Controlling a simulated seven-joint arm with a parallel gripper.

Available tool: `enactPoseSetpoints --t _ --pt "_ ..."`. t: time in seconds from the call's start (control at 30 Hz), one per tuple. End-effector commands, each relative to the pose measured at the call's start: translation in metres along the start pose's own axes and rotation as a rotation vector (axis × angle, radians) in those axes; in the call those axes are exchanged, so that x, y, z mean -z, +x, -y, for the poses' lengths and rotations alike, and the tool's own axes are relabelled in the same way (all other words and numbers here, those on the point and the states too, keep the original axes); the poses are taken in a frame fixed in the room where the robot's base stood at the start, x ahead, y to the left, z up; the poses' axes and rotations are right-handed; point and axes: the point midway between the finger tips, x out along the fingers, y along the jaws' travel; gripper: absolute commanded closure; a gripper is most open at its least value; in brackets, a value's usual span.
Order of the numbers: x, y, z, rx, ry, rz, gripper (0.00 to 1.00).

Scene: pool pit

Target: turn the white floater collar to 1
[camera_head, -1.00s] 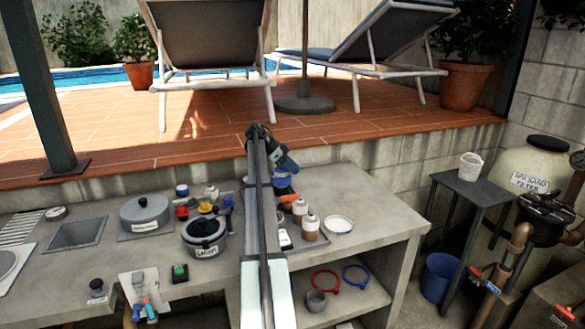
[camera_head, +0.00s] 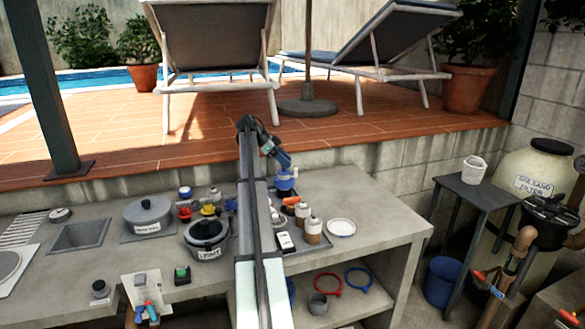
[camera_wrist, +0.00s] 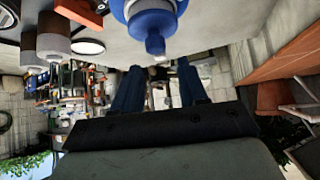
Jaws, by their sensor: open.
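A blue and white floater-like piece (camera_head: 287,183) stands at the back of the counter, just below my gripper (camera_head: 284,162). It also shows at the top of the wrist view (camera_wrist: 150,14), with a pale band and a blue knob pointing toward the fingers. A small white-topped piece (camera_head: 214,193) stands further left, among coloured pieces. I cannot tell for sure which one has the white floater collar, and no number is readable. In the wrist view the two blue fingers of my gripper (camera_wrist: 158,82) are apart with nothing between them.
Brown-and-white bottles (camera_head: 313,228) and a white dish (camera_head: 341,227) stand right of the blue piece. The counter's right part (camera_head: 385,215) is clear.

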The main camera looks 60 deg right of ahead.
Motion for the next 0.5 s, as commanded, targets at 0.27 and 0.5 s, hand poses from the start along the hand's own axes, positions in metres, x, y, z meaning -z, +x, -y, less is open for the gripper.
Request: enactPoseSetpoints --t 0.27,0.5 --pt "0.000 -0.051 0.001 0.002 0.000 -0.001 0.57" --pt "0.000 -0.074 0.001 0.001 0.000 0.000 0.57"
